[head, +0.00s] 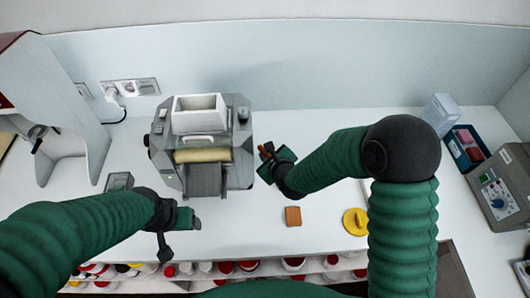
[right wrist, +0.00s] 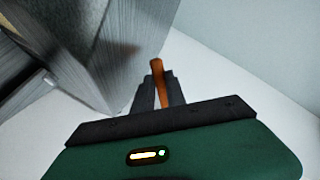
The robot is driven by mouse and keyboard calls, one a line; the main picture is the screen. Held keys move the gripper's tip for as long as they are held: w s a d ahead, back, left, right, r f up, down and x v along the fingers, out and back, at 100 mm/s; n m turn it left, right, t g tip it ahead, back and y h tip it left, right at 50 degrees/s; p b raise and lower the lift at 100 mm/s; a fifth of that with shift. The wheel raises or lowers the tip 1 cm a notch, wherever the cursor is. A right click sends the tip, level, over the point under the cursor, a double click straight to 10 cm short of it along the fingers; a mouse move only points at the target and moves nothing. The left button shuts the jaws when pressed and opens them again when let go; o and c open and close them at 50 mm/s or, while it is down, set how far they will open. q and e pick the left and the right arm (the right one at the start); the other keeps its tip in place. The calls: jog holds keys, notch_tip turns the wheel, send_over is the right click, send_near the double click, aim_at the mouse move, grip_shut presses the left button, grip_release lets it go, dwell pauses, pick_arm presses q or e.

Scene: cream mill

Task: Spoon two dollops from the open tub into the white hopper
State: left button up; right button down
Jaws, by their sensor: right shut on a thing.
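The white hopper (head: 198,122) is an open box on top of a grey mill (head: 232,160), left of centre in the head view. My right gripper (head: 266,155) is right of the mill, apart from the hopper, shut on a thin orange-brown handle. The handle (right wrist: 158,72) stands up between the fingers in the right wrist view; I cannot make out a spoon bowl. My left gripper (head: 178,232) is low in front of the mill; its jaw state is unclear. A small grey box-like container (head: 118,181) stands left of the mill. I cannot identify the open tub.
An orange-brown block (head: 293,215) and a yellow disc (head: 355,222) lie at the counter's front right. A blue bin (head: 464,146), a clear container (head: 440,112) and a grey control box (head: 500,190) stand far right. Several jars (head: 250,266) fill a shelf below.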

jog(key=shift+d+f, duration=0.4)
jog(key=shift+d, duration=0.45)
jog(key=shift+a+r, duration=0.1)
jog(key=shift+a, duration=0.5)
jog(key=shift+a+r, duration=0.15)
jog(key=shift+a, duration=0.2)
jog(key=shift+a+r+p, duration=0.2)
jog(key=shift+r+p, duration=0.4)
jog(key=shift+r, duration=0.1)
jog(key=shift+d+r+p, duration=0.75)
jog(key=shift+r, duration=0.3)
jog(key=shift+d+r+p, duration=0.25)
jog(key=shift+r+p, duration=0.3)
jog(key=shift+r, duration=0.15)
jog(key=shift+a+r, duration=0.15)
jog(key=shift+r, duration=0.1)
pick_arm(q)
jog(key=shift+w+v, duration=0.2)
jog(key=shift+v, duration=0.65)
jog(key=shift+w+v, duration=0.2)
jog(key=shift+v, duration=0.65)
pick_arm(e)
jog(key=shift+a, duration=0.55)
